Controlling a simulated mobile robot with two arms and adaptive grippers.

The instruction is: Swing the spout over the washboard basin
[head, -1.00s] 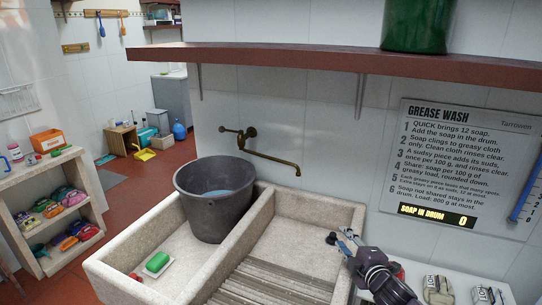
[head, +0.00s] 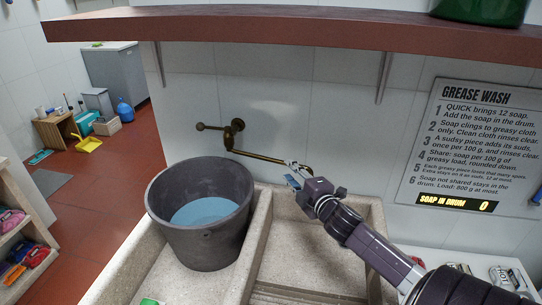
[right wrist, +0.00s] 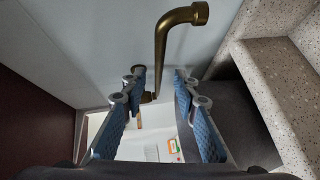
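The brass spout (head: 260,157) runs from its wall mount to the right, close to the wall, with its end above the back of the right basin. That washboard basin (head: 287,235) is pale stone with ridges (head: 285,295) toward the front. My right gripper (head: 292,174) is at the spout's outer part. In the right wrist view my right gripper (right wrist: 158,105) is open, its blue-padded fingers apart. The spout (right wrist: 163,45) shows beyond and between them; I cannot tell whether it touches a finger. My left gripper is not in view.
A dark grey bucket (head: 200,238) with bluish water stands in the left basin, left of the spout. A red-brown shelf (head: 250,25) overhangs the wall above. A grease wash sign (head: 470,150) hangs at the right.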

